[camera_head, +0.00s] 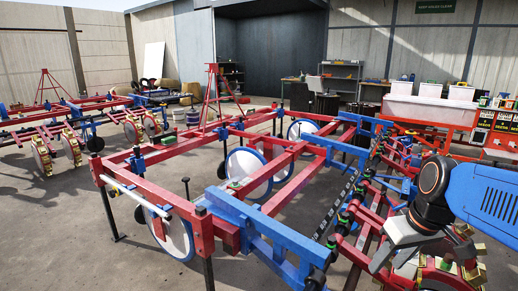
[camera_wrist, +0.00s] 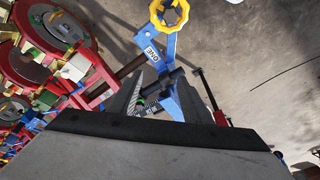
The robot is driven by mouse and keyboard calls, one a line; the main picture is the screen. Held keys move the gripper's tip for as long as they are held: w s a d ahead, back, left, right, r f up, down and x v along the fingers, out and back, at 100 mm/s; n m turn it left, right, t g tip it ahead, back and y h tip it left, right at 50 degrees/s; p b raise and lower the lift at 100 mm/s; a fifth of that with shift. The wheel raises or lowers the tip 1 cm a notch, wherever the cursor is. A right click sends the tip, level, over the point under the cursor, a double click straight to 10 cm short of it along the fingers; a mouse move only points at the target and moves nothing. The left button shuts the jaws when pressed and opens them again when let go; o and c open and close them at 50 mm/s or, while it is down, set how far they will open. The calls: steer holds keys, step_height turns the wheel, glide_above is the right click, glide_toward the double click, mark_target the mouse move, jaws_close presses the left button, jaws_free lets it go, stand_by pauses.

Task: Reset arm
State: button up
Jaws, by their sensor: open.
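My gripper (camera_head: 392,252) is at the lower right of the head view, over the near right part of the red and blue planter (camera_head: 245,225). In the wrist view my gripper (camera_wrist: 160,95) shows two grey fingers spread apart, with nothing held between them. Beyond the fingers is a blue planter bracket (camera_wrist: 168,60) with a yellow ring (camera_wrist: 169,13) at its top. Red and grey planter discs (camera_wrist: 50,25) fill the upper left. I cannot tell from these views whether the fingers touch the planter.
A second planter (camera_head: 75,125) stands at the left. A red table (camera_head: 432,112) with white bins (camera_head: 461,93) and a dark shelf (camera_head: 340,80) are at the back right. Bare concrete floor (camera_head: 60,245) lies at the front left.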

steer(key=s+a+f+m+t+h, duration=0.1)
steer(key=s+f+m, duration=0.1)
steer(key=s, duration=0.6)
steer(key=shift+a+f+t, duration=0.2)
steer(key=shift+f+t, duration=0.2)
steer(key=shift+c, duration=0.2)
stand_by(0.6)
